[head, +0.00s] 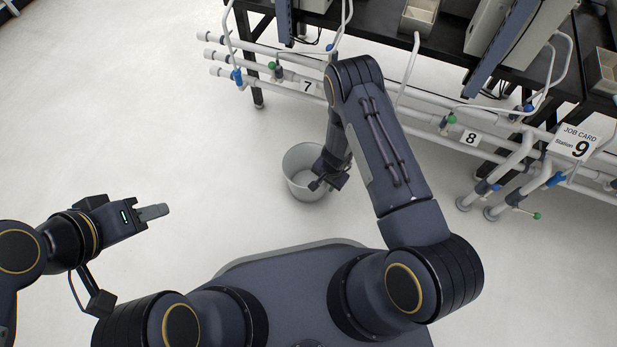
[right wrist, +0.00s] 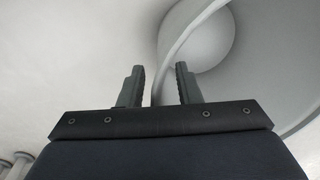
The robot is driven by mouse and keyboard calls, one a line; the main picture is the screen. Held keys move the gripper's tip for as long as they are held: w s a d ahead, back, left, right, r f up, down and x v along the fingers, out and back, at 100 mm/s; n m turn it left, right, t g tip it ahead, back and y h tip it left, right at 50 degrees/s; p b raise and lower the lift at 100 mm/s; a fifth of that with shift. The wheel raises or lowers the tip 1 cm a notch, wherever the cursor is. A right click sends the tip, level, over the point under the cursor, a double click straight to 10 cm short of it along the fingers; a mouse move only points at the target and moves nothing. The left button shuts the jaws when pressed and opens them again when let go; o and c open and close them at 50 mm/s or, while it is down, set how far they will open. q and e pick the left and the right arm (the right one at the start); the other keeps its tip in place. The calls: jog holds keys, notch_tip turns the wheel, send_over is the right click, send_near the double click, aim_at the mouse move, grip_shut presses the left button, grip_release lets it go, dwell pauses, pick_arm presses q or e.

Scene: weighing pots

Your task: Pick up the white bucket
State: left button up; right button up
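The white bucket (head: 294,163) stands upright on the floor in the middle of the head view. It looks empty. My right gripper (head: 320,186) is at the right side of its rim, reaching down from above. In the right wrist view the two fingers (right wrist: 160,85) are spread apart, and the rim (right wrist: 180,58) of the bucket runs into the gap between them. I cannot tell whether either finger touches the wall. My left gripper (head: 156,212) is out over the floor at the left, away from the bucket, holding nothing visible. Its fingers overlap in this view.
White pipes (head: 290,78) with coloured valves run along a black bench (head: 375,52) behind the bucket. Number cards 7 (head: 307,87) and 8 (head: 470,138) and a Station 9 job card (head: 574,142) hang there. The floor (head: 170,120) left of the bucket is clear.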

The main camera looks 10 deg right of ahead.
jog(key=shift+c, duration=0.3)
grip_shut()
jog(key=shift+r, duration=0.2)
